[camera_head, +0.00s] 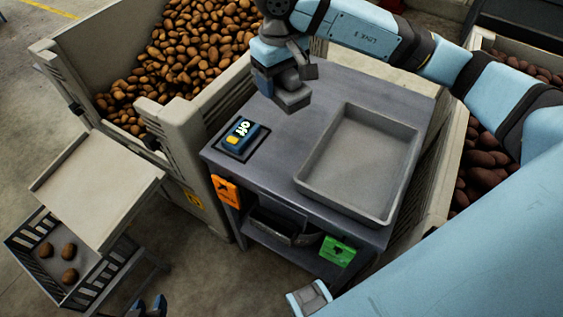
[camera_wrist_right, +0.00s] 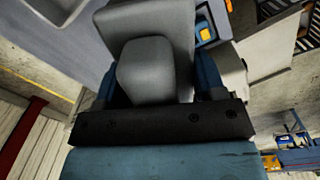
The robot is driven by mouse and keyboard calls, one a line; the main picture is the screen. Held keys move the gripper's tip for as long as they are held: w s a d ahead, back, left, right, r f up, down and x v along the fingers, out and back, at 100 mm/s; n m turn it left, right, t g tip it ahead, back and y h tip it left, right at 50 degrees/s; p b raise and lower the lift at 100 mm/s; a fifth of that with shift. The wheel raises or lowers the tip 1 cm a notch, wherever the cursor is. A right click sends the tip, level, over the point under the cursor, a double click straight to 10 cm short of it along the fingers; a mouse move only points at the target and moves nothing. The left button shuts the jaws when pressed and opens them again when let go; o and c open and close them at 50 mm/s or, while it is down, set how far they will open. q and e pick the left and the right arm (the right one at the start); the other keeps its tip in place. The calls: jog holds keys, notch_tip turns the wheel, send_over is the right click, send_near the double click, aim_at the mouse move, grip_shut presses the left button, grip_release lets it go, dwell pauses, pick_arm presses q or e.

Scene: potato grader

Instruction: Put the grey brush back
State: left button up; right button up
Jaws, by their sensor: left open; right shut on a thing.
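My right gripper (camera_head: 284,80) is at the top centre of the head view, over the far left part of the grey table (camera_head: 262,165). It is shut on the grey brush (camera_head: 292,99), a blocky grey piece held above the table top. In the right wrist view the grey brush (camera_wrist_right: 150,68) fills the space between the dark blue fingers, and its far end is cut off by the picture's top edge. My left gripper (camera_head: 150,306) shows only its fingertips at the bottom edge, open and empty, away from the table.
A shallow grey tray (camera_head: 405,165) takes up the table's right side. Potato crates (camera_head: 187,135) flank the table. A lower shelf holds a dark bin (camera_head: 283,226). A slatted crate (camera_head: 28,242) with several potatoes stands at left.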

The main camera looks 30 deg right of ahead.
notch_tip(320, 180, down, 19)
jog(key=shift+s+r, duration=0.1)
jog(key=shift+f, duration=0.4)
jog(key=shift+f, duration=0.2)
jog(key=o, duration=0.9)
jog(key=shift+r, duration=0.1)
jog(key=shift+r+p, duration=0.3)
jog(key=shift+p, duration=0.1)
notch_tip(320, 180, up, 12)
jog(key=shift+f+b, duration=0.2)
jog(key=shift+b, duration=0.2)
